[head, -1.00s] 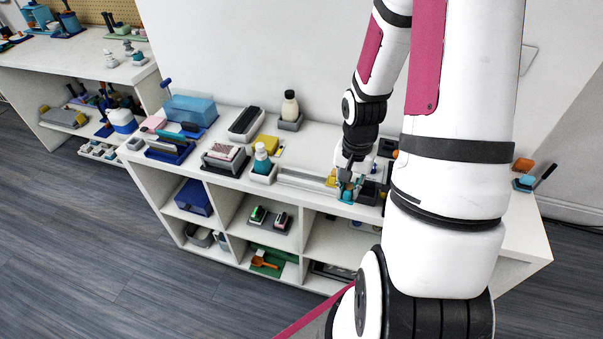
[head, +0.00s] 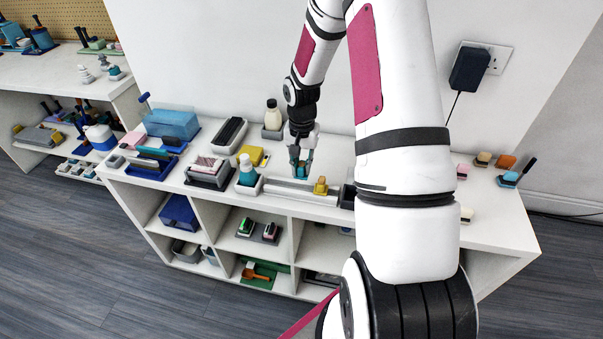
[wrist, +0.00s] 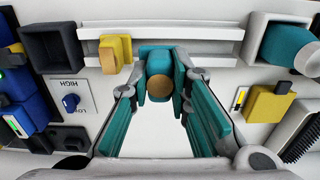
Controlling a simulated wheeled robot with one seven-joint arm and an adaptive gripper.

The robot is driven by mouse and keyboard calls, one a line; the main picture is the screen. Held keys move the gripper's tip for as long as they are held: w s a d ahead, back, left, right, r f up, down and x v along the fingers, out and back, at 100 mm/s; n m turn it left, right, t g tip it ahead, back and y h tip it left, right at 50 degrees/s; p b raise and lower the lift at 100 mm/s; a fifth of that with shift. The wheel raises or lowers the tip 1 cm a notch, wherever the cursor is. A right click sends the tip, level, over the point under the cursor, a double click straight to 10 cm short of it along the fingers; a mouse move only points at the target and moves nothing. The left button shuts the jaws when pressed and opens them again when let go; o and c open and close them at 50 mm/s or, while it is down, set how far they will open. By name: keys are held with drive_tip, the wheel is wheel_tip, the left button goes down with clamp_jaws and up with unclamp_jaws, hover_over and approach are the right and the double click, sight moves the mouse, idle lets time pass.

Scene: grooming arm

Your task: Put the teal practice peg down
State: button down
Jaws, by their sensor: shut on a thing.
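The teal practice peg (wrist: 160,62), with a round tan end, stands between the teal fingers of my gripper (wrist: 160,85) in the wrist view. My gripper is shut on it. In the head view my gripper (head: 301,172) points down over the white counter, at the pale slotted rail (head: 285,187) and left of a yellow block (head: 320,186). In the wrist view the peg overlaps the rail (wrist: 205,32). I cannot tell whether the peg touches the rail or hangs above it. In the head view the fingers mostly hide the peg.
A dark open box (wrist: 52,45) and the yellow block (wrist: 116,50) lie left of the peg in the wrist view. A teal bottle (head: 247,170) in a white holder and a yellow pad (head: 250,154) stand left of my gripper. A cream bottle (head: 272,116) stands behind.

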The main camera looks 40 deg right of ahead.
sight(301, 176)
drive_tip(key=shift+w+f, duration=0.1)
drive_tip(key=shift+f, duration=1.65)
drive_tip(key=shift+f, duration=0.1)
drive_tip(key=shift+f, duration=0.35)
drive_tip(key=shift+f, duration=0.2)
drive_tip(key=c, duration=1.5)
unclamp_jaws()
drive_tip(key=shift+r, duration=0.1)
